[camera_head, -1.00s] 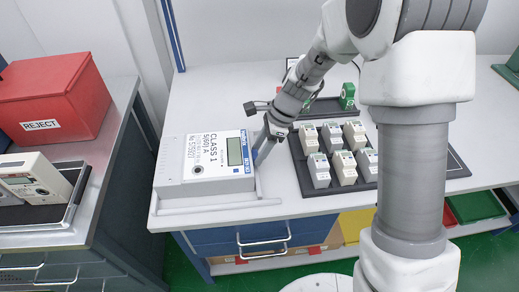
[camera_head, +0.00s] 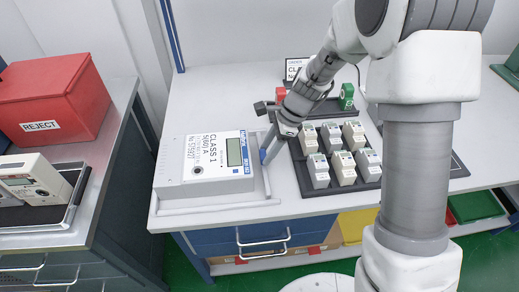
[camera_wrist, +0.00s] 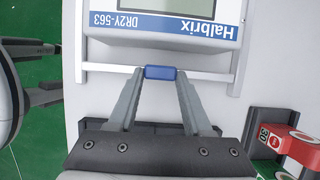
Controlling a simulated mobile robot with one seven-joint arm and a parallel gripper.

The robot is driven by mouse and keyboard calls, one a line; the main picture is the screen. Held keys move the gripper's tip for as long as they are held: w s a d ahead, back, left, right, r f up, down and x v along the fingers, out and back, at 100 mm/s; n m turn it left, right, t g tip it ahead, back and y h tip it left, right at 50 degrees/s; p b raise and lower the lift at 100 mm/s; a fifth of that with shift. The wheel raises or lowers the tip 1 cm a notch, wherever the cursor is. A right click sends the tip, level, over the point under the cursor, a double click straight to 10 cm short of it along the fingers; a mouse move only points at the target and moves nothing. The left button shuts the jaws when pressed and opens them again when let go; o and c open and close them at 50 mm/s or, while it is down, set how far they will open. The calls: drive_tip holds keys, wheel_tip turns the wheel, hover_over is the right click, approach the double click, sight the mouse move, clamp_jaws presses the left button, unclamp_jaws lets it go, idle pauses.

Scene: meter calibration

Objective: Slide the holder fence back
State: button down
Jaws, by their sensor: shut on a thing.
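The holder fence is a pale bar with a blue grip tab (camera_wrist: 161,73). It spans between two side rails in the wrist view. In the head view the fence (camera_head: 266,182) stands at the right side of the white meter (camera_head: 205,165), with a narrow gap between them. The meter (camera_wrist: 165,22) shows its Halbrix label at the top of the wrist view. My gripper (camera_wrist: 160,76) has its two fingers closed on the blue tab.
A dark tray (camera_head: 329,200) with several small meters stands close to the right of my gripper. A green block (camera_head: 346,96) and a red item (camera_head: 281,96) stand behind; a red item (camera_wrist: 295,145) also shows in the wrist view. A red REJECT box (camera_head: 55,95) is at left.

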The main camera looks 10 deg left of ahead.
drive_tip(key=shift+w+d, duration=0.2)
drive_tip(key=shift+d, duration=0.45)
drive_tip(key=shift+w+d, duration=0.2)
drive_tip(key=shift+d, duration=0.45)
drive_tip(key=shift+c, duration=1.6)
unclamp_jaws()
drive_tip(key=shift+r, duration=0.1)
drive_tip(key=p+v, duration=0.3)
drive_tip(key=v, duration=1.4)
drive_tip(key=shift+s+r, duration=0.1)
drive_tip(key=shift+r, duration=0.05)
drive_tip(key=s+d+r+n+t+h+p, duration=0.2)
drive_tip(key=s+d+r+n+t, duration=0.1)
drive_tip(key=s+r+n, duration=0.4)
drive_tip(key=s+d+r+n+t+h+p, duration=0.2)
drive_tip(key=s+d+r+n, duration=0.4)
drive_tip(key=s, duration=0.8)
drive_tip(key=shift+s+d+r+n+t, duration=0.25)
drive_tip(key=shift+r+n+t, duration=0.2)
drive_tip(key=shift+n+t, duration=0.5)
